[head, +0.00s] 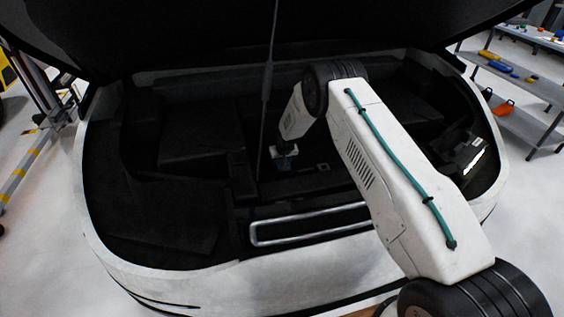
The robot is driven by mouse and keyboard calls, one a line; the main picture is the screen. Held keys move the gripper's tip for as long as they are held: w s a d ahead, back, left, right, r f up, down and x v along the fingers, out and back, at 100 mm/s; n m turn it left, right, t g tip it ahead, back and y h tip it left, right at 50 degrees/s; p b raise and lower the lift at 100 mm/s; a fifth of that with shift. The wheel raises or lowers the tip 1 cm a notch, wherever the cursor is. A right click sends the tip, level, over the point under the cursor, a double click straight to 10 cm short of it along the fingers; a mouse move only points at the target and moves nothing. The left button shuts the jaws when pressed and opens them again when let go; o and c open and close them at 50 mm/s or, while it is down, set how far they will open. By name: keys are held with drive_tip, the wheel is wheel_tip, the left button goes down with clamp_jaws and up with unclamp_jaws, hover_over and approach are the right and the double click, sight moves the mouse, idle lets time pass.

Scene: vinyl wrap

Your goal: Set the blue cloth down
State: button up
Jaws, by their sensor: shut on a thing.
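My gripper (284,157) is small and far off at the end of my white arm, low inside the open compartment of a white car. It is shut on a small dark-blue thing, the blue cloth (282,165), which shows just below the fingers. The cloth is dim and partly hidden by the gripper. I cannot tell whether it touches the dark surface beneath it.
The white car body (170,283) surrounds the dark compartment, with the raised lid above. A thin prop rod (267,85) stands just left of my gripper. A silver-edged frame (310,226) lies in front. Shelves (530,75) stand at the right.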

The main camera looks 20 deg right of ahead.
drive_tip(key=shift+f, duration=0.25)
drive_tip(key=o, duration=1)
drive_tip(key=shift+f, duration=0.1)
drive_tip(key=shift+o, duration=0.2)
drive_tip(key=shift+r, duration=0.25)
drive_tip(key=v, duration=1.2)
